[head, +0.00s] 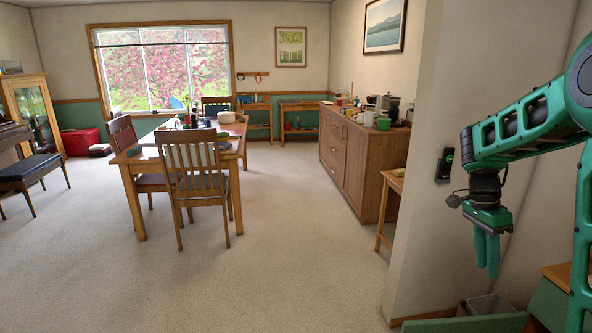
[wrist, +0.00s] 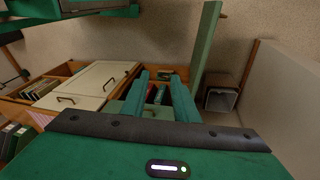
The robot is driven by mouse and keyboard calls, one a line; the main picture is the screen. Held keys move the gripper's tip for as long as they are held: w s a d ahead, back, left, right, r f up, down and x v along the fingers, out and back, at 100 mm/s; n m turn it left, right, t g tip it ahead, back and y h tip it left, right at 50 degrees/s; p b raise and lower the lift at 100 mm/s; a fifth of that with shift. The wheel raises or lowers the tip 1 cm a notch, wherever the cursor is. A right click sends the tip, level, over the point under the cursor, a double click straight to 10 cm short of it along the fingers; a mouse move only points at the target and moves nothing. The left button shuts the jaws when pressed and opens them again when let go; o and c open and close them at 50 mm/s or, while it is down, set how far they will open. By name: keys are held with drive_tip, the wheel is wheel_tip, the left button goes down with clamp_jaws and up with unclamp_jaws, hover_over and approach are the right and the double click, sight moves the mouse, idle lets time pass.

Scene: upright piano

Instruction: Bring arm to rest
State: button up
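My green arm comes in from the right edge of the head view and bends down at the wrist. My gripper (head: 487,272) hangs with its fingers pointing down, in front of the pale wall at the right. In the wrist view the two green fingers of my gripper (wrist: 159,76) stand apart with a gap between them. Nothing is held in the gap; several book spines show beyond it, lower down.
Below my gripper are a wooden cabinet with white doors (wrist: 88,84), a green panel (wrist: 205,45) and a bin (wrist: 220,99). A sideboard (head: 345,165) stands along the wall. A dining table (head: 135,158) with chairs (head: 197,178) is at left. The carpet (head: 280,260) between is clear.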

drive_tip(key=s+a+r+n+t, duration=0.1)
drive_tip(key=s+r+n, duration=0.15)
drive_tip(key=s, duration=0.45)
drive_tip(key=s+r+n, duration=0.2)
drive_tip(key=s+n, duration=0.1)
drive_tip(key=s, duration=0.5)
drive_tip(key=s+a+f+n+y, duration=0.1)
drive_tip(key=s+a+n, duration=0.1)
drive_tip(key=s, duration=0.4)
drive_tip(key=s+a+f+n+t+y, duration=0.1)
drive_tip(key=s+a+n, duration=0.2)
drive_tip(key=s, duration=0.4)
drive_tip(key=shift+s+a+f+n, duration=0.15)
drive_tip(key=shift+s+n, duration=0.15)
drive_tip(key=shift+n, duration=0.45)
